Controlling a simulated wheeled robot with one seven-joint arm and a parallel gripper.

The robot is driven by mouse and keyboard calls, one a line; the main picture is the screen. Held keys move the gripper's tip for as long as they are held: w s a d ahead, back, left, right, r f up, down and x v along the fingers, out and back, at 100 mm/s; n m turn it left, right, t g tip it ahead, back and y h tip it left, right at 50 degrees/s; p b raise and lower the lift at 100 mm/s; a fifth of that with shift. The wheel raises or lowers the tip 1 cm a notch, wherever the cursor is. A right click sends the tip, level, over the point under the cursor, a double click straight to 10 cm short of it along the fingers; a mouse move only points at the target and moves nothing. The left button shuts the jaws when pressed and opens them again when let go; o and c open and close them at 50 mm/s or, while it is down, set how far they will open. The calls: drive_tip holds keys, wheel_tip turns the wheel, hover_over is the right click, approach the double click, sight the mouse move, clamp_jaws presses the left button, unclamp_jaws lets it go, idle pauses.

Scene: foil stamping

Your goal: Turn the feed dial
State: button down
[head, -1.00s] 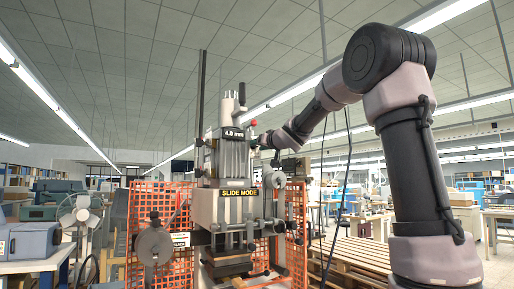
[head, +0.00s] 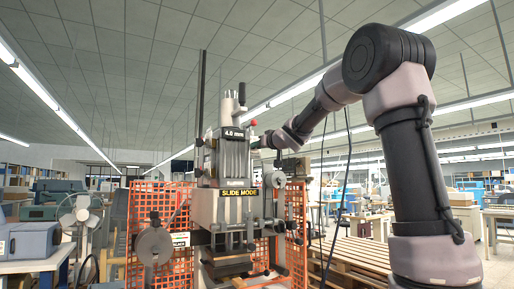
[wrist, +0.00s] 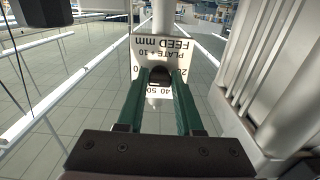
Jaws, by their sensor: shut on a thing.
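The feed dial's plate (wrist: 160,52) is white, with "FEED mm" and "PLATE + 10" showing upside down in the wrist view. Numbers such as 20, 40 and 50 stand around its centre. A dark rounded knob (wrist: 159,76) sits at the plate's centre. My gripper (wrist: 159,84) has its two green fingers on either side of the knob, shut on it. In the head view my gripper (head: 257,143) is at the upper right side of the press (head: 228,205). The dial's face cannot be made out there.
A "SLIDE MODE" sign (head: 240,193) is on the press front. Orange mesh guards (head: 140,204) flank the press. A ribbed pale housing (wrist: 268,60) is close to the right of my fingers in the wrist view. A wooden pallet (head: 352,258) lies at right.

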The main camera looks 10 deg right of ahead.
drive_tip(key=n, duration=0.5)
drive_tip(key=shift+d+n, duration=0.1)
drive_tip(key=shift+n, duration=0.3)
idle(0.4)
drive_tip(key=c, duration=0.6)
unclamp_jaws()
drive_tip(key=shift+o, duration=0.2)
drive_tip(key=v, duration=1)
drive_tip(key=shift+s, duration=0.4)
drive_tip(key=shift+d, duration=0.2)
